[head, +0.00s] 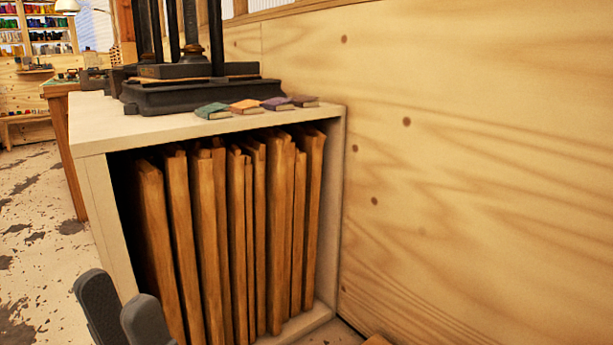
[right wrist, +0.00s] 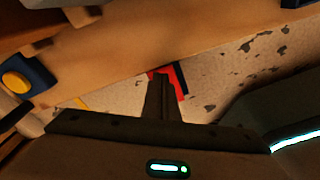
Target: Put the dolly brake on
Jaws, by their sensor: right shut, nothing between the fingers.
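No dolly shows in the head view. In the right wrist view a small red piece (right wrist: 176,80) lies right at the tips of my right gripper (right wrist: 160,78), partly hidden behind them. I cannot tell whether it is the brake or whether the fingers touch it. The right gripper is shut and empty. A tan wooden beam or board edge (right wrist: 150,48) runs slantwise just beyond it. In the head view my left gripper (head: 118,293) is at the lower left, its two dark fingers apart and empty, in front of the cabinet.
A pale open cabinet (head: 92,140) holds several upright wooden boards (head: 206,235). A black press (head: 190,92) and several small coloured books (head: 247,106) stand on top. A plywood wall (head: 480,150) closes the right. Speckled floor (head: 30,220) is clear at left. A blue-and-yellow part (right wrist: 22,82) shows in the wrist view.

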